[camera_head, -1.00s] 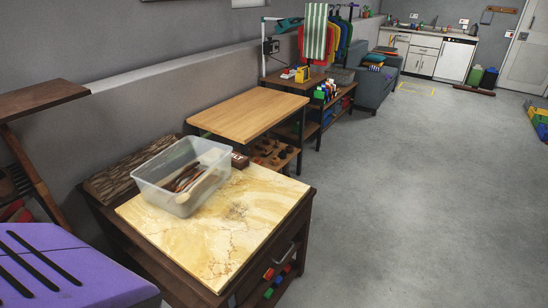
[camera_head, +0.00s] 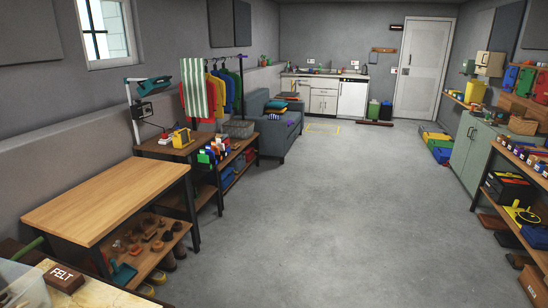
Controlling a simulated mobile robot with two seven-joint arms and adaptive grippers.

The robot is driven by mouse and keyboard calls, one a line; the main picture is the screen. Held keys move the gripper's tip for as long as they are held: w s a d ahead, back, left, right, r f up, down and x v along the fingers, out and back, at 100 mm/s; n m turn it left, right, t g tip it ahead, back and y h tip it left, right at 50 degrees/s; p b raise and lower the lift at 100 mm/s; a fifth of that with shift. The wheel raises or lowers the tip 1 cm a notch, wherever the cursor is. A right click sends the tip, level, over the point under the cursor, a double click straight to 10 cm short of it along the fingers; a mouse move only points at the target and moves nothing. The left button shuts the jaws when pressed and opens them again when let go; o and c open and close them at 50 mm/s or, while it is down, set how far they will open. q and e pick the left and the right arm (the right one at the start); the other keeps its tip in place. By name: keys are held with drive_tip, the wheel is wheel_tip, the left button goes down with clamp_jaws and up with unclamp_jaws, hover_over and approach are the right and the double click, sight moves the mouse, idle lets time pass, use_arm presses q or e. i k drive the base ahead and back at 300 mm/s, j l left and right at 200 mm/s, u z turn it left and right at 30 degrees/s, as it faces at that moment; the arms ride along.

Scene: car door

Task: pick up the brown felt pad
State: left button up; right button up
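A small brown block with the white word FELT (camera_head: 64,278) lies at the lower left, on the back corner of a pale marbled tabletop (camera_head: 104,295). It sits to the right of a clear plastic bin (camera_head: 18,283), which is cut off by the left picture edge. Whether the block is the felt pad itself or a label for it, I cannot tell. No other brown felt piece can be made out. Neither of my grippers is in view.
A wooden-topped bench (camera_head: 110,200) with shoes on its lower shelf stands behind the marbled table. A clothes rail, a grey armchair (camera_head: 277,128) and shelves (camera_head: 520,180) line the sides. The grey floor (camera_head: 330,210) in the middle is clear.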

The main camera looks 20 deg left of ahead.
sight(65, 280)
drive_tip(key=i+u, duration=0.3)
drive_tip(key=i, duration=0.15)
drive_tip(key=i+l+u, duration=0.15)
drive_tip(key=i+u, duration=0.15)
drive_tip(key=i, duration=0.15)
drive_tip(key=i+l+u, duration=0.4)
drive_tip(key=i+u, duration=0.15)
drive_tip(key=u, duration=0.25)
drive_tip(key=i+l+u, duration=0.15)
drive_tip(key=u, duration=0.35)
drive_tip(key=i+l+u, duration=0.3)
drive_tip(key=u, duration=0.15)
drive_tip(key=i+l+u, duration=0.15)
drive_tip(key=u, duration=0.3)
drive_tip(key=i+l+u, duration=0.1)
drive_tip(key=l+u, duration=0.15)
drive_tip(key=u, duration=0.25)
drive_tip(key=l+u, duration=0.25)
drive_tip(key=u, duration=0.2)
drive_tip(key=i, duration=0.05)
